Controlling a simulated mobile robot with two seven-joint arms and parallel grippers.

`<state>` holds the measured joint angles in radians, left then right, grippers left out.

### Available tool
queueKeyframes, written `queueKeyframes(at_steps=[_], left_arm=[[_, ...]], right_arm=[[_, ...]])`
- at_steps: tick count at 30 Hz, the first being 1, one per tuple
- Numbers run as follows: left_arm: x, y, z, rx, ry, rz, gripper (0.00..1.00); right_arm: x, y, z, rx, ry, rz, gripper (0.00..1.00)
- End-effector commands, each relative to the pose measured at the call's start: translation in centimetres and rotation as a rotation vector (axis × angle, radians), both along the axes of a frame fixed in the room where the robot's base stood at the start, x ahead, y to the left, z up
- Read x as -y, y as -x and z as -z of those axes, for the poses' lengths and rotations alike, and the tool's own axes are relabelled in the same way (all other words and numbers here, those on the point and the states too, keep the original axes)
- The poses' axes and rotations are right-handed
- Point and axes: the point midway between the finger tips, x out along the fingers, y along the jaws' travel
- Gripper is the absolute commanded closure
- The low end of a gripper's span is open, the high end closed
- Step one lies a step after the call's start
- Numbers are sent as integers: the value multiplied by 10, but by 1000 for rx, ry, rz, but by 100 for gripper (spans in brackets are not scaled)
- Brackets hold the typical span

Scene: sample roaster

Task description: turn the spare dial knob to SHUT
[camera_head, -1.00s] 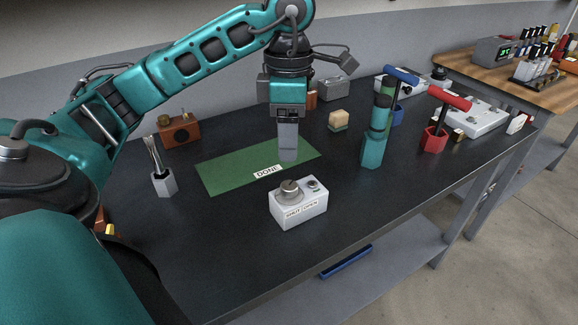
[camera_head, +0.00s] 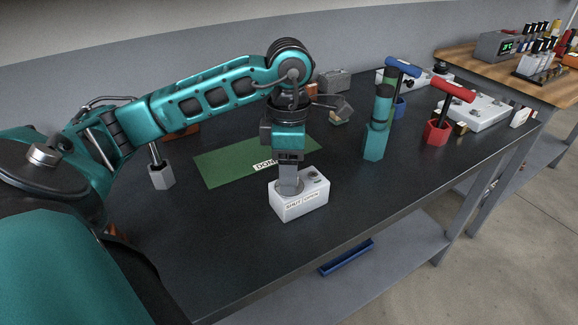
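The spare dial is a small white box (camera_head: 303,206) on the dark bench. Its front label reads SHUT on the left and OPEN on the right. Its round grey knob (camera_head: 289,190) on top is mostly hidden by my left gripper (camera_head: 289,184). My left gripper points straight down, with its fingers at the knob. The fingers overlap in this view, so whether they are closed on the knob cannot be told. The knob's pointing direction is hidden. My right gripper is not in view.
A green mat (camera_head: 225,166) labelled DONE lies behind the box. A grey hexagonal holder (camera_head: 161,177) stands left; a teal holder (camera_head: 374,143) and a red holder (camera_head: 436,131) stand right. The bench is clear around the box's front and right.

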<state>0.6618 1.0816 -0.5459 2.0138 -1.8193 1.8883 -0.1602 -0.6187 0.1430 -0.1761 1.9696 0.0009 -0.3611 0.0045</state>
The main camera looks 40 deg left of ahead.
Motion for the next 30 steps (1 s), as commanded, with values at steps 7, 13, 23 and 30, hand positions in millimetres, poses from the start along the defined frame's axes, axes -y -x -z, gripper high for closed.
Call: queueKeyframes(at_steps=[7, 13, 23, 30], left_arm=[[0, 0, 0, 0, 0, 0, 67], [0, 0, 0, 0, 0, 0, 86], [0, 0, 0, 0, 0, -20, 95], [0, 0, -1, 0, 0, -126, 95]], right_arm=[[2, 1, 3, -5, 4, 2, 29], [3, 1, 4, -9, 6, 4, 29], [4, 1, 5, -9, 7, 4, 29], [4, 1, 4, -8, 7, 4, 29]])
